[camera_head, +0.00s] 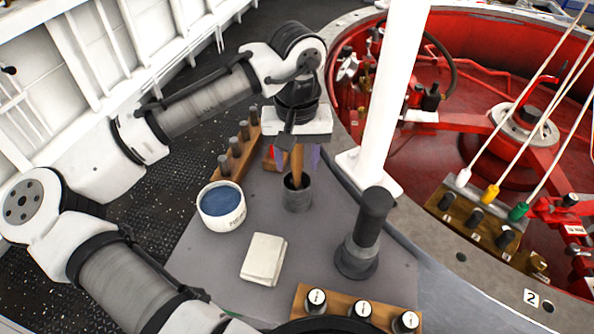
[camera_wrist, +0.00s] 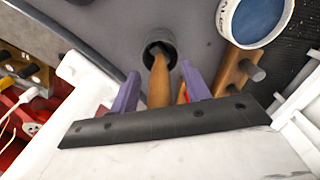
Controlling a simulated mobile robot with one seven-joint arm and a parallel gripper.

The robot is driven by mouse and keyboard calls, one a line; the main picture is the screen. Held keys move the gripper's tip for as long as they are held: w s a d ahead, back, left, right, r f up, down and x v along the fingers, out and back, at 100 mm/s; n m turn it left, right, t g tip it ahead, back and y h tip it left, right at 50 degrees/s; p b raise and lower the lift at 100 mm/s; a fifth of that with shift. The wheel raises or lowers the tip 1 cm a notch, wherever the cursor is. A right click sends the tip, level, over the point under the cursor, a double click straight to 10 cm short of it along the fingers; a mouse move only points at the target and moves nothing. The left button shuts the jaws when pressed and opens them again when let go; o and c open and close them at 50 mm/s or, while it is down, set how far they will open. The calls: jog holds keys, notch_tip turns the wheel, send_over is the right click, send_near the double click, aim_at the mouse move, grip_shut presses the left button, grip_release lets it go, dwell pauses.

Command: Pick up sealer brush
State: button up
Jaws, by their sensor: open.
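The sealer brush shows as a tan wooden handle (camera_head: 296,167) standing in a dark grey cup (camera_head: 297,197) on the grey table; its other end is hidden inside the cup. In the wrist view the handle (camera_wrist: 160,82) rises from the cup (camera_wrist: 160,48) toward my palm. My gripper (camera_head: 298,157) points down over the cup. Its two purple fingers are apart, one on each side of the handle in the wrist view (camera_wrist: 162,86). I see gaps between handle and fingers there, so it is not gripped.
A white tub of blue stuff (camera_head: 222,204) stands left of the cup. A folded cream cloth (camera_head: 264,259) lies in front, and a dark upright cylinder (camera_head: 365,235) stands right. A wooden peg rack (camera_head: 236,155) is behind left. A white post (camera_head: 393,100) rises close on the right.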

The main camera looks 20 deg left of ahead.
jog(key=shift+f, duration=0.1)
jog(key=shift+c, duration=0.4)
grip_shut()
